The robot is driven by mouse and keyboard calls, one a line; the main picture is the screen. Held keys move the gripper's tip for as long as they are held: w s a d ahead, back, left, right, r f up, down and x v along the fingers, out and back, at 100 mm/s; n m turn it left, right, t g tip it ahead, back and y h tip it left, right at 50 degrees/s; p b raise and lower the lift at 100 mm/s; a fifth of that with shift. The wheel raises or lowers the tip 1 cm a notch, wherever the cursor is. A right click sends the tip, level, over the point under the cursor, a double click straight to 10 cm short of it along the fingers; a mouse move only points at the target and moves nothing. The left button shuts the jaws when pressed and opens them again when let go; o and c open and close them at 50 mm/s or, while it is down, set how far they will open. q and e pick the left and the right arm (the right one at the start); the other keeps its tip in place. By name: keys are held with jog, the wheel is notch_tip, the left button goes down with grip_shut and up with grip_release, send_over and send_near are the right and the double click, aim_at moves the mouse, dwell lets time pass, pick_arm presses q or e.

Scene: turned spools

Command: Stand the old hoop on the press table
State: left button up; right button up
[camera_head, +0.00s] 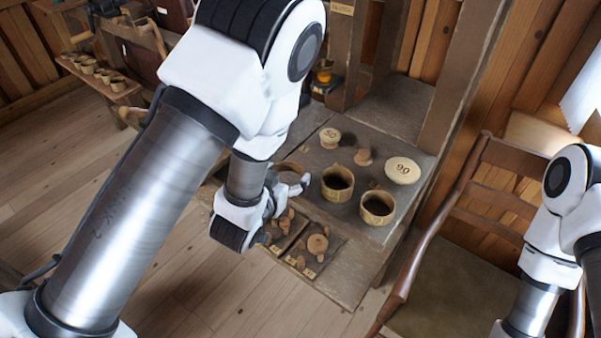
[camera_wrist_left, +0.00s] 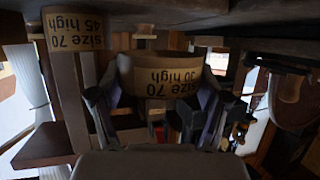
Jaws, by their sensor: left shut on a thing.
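My left gripper (camera_head: 293,187) is shut on a wooden hoop (camera_head: 290,169) at the left edge of the grey table (camera_head: 352,233). In the left wrist view the hoop (camera_wrist_left: 160,76) sits between the two fingers and shows upside-down lettering, "size 70, 30 high". In the head view the arm and gripper hide part of it. I cannot tell whether it touches the table. A round piece marked "size 70, 45 high" (camera_wrist_left: 73,30) is beside it in the wrist view. Nothing marks which table is the press table. My right gripper is out of view.
Two hollow round pieces (camera_head: 337,184) (camera_head: 377,208) stand right of the gripper. A disc marked 90 (camera_head: 402,170), a spool marked 50 (camera_head: 330,138) and a small spool (camera_head: 363,157) are behind. Small trays (camera_head: 314,262) hold pieces in front. A wooden chair (camera_head: 478,205) stands right.

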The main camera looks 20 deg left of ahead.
pick_arm(q)
jog(key=p, duration=0.2)
send_over(300, 164)
jog(key=s, duration=0.2)
jog(key=shift+s+d+f, duration=0.1)
jog(key=shift+s+d, duration=0.1)
jog(key=shift+d, duration=0.2)
jog(key=f+p, duration=0.1)
jog(key=f, duration=0.2)
jog(key=shift+s+f, duration=0.1)
jog(key=shift+s, duration=0.1)
jog(key=shift+w+f, duration=0.1)
jog(key=shift+f, duration=0.35)
jog(key=o, duration=0.5)
jog(key=shift+c, duration=0.2)
